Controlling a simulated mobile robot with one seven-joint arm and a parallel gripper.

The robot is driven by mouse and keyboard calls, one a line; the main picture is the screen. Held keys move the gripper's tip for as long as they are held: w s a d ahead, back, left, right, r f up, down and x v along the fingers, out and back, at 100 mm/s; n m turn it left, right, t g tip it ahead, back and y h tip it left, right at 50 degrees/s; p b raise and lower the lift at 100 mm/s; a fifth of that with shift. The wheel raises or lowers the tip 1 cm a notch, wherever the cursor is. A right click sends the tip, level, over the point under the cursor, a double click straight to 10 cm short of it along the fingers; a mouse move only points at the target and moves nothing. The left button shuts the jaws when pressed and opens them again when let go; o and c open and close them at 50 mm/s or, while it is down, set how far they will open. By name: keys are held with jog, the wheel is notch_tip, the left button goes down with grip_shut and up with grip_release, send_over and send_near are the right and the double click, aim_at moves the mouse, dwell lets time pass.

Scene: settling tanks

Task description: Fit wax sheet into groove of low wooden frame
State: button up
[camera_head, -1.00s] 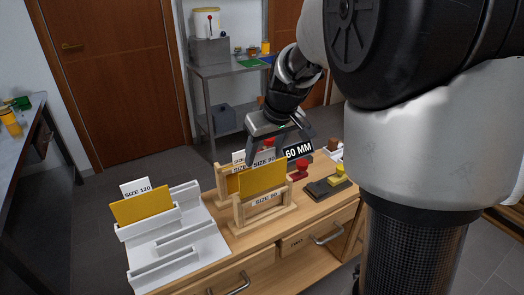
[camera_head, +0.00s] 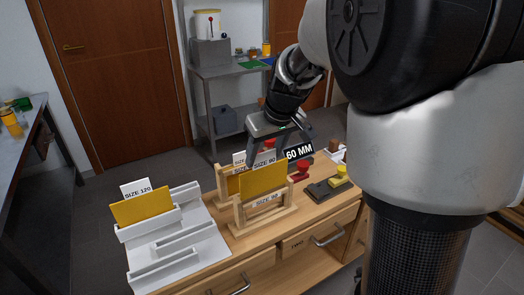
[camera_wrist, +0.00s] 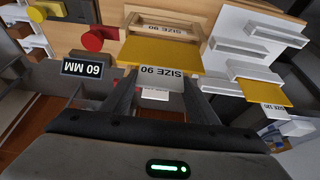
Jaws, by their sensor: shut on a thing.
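A yellow wax sheet (camera_head: 263,182) with a white "SIZE 90" tag stands upright at the low wooden frame (camera_head: 236,214), whose label (camera_head: 266,201) also reads 90. My gripper (camera_head: 281,153) is shut on the sheet's tagged upper part. In the wrist view, my gripper (camera_wrist: 160,88) has its fingers on either side of the tag (camera_wrist: 162,77), and the yellow sheet (camera_wrist: 160,55) extends beyond them toward the frame (camera_wrist: 165,20). The sheet's lower edge is close to the frame; I cannot tell whether it sits in the groove.
Another wooden frame stands just behind. A white slotted rack (camera_head: 205,245) on the left holds a yellow "SIZE 120" sheet (camera_head: 142,206). A black "60 MM" sign (camera_head: 299,151), a red-knobbed stamp (camera_head: 300,170) and a dark pad (camera_head: 326,190) are to the right.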

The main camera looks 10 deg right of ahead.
aim_at(265, 182)
jog(key=shift+f+b, duration=4.5)
jog(key=shift+f, duration=0.7)
jog(key=o, duration=1.4)
jog(key=shift+r, duration=0.1)
jog(key=p+v, duration=0.3)
jog(key=v, duration=1.4)
jog(key=shift+s+r, duration=0.15)
jog(key=shift+r, duration=0.05)
